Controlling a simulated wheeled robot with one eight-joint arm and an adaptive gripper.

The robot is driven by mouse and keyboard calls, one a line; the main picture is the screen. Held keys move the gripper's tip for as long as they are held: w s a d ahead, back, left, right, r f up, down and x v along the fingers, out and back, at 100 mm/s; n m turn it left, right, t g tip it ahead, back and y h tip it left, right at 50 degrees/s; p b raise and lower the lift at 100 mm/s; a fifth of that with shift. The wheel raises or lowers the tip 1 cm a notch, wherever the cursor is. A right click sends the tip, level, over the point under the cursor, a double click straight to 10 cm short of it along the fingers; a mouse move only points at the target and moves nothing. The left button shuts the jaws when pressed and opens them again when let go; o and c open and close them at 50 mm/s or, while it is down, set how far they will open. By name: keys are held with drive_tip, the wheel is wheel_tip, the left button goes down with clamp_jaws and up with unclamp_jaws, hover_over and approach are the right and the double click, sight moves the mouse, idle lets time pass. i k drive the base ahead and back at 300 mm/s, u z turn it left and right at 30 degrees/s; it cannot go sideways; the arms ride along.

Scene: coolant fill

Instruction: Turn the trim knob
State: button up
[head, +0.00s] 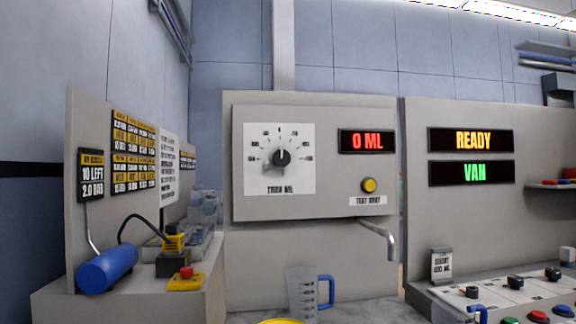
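The trim knob (282,157) is a dark round knob with a light pointer line, on a white dial plate (303,181) with tick marks around it. The pointer looks about straight up. The plate sits on a grey panel on the back wall, left of a red display (366,141) reading "0 ML". A yellow button (369,185) with a label under it is at the panel's lower right.
A metal spout (383,237) sticks out below the panel. A clear measuring jug (302,290) with a blue handle stands on the counter. At left are a blue cylinder (107,268) and a red button on a yellow base (186,278). Displays at right read "READY" (472,140) and "VAN" (472,173).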

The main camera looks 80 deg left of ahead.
sight(281, 157)
drive_tip(key=u, duration=3.05)
